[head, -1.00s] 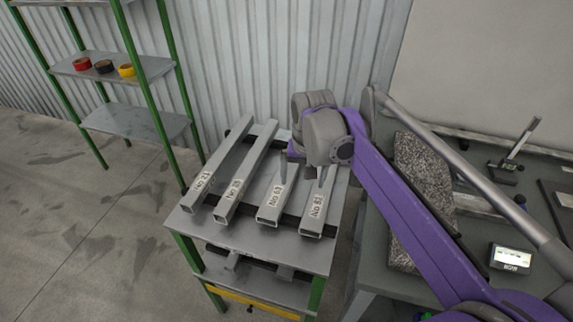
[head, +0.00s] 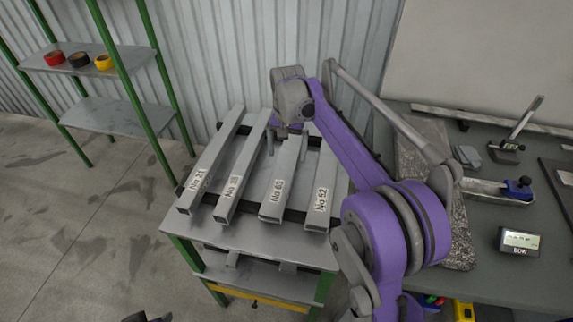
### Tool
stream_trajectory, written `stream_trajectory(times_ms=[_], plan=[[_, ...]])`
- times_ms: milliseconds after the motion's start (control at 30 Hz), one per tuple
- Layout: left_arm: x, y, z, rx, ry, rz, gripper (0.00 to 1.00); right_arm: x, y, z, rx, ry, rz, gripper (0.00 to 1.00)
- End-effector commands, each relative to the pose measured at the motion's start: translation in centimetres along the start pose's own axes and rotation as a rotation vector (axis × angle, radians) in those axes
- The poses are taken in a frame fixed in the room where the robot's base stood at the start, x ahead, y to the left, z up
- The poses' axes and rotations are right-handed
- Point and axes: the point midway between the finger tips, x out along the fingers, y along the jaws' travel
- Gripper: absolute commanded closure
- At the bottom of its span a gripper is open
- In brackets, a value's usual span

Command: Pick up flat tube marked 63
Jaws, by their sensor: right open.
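The flat tube marked 63 (head: 278,196) is the third from the left of the grey tubes lying side by side on the rack table (head: 210,236). Its label reads "No 63" at its near end. My right gripper (head: 287,146) is above the far part of this tube, pointing down. It is open, with one finger to the left of the tube and one to the right. Whether the fingers touch it cannot be seen. The tube's far end is hidden by the gripper.
Two tubes (head: 206,172) (head: 238,180) lie to the left and one marked 52 (head: 322,190) to the right, with narrow gaps. A bench with a granite plate (head: 459,240) and a scale display (head: 519,242) stands right. A shelf with tape rolls (head: 79,60) is at the left.

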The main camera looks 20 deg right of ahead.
Motion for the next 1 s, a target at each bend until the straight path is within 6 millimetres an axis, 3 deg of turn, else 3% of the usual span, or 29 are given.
stream_trajectory(times_ms=[200,500,1000], plan=[[0.1,0.0,0.0,0.0,0.0,0.0,0.5,3.1,-0.3,-0.2,0.0,0.0,0.0,0.0],[0.1,0.0,0.1,0.0,0.0,0.0,0.5,3.7,-0.3,-0.2,-0.001,0.0,0.0,0.0],[0.1,0.0,0.1,0.0,0.0,0.0,0.5,3.6,-0.3,-0.2,-0.001,0.0,0.0,0.88]])
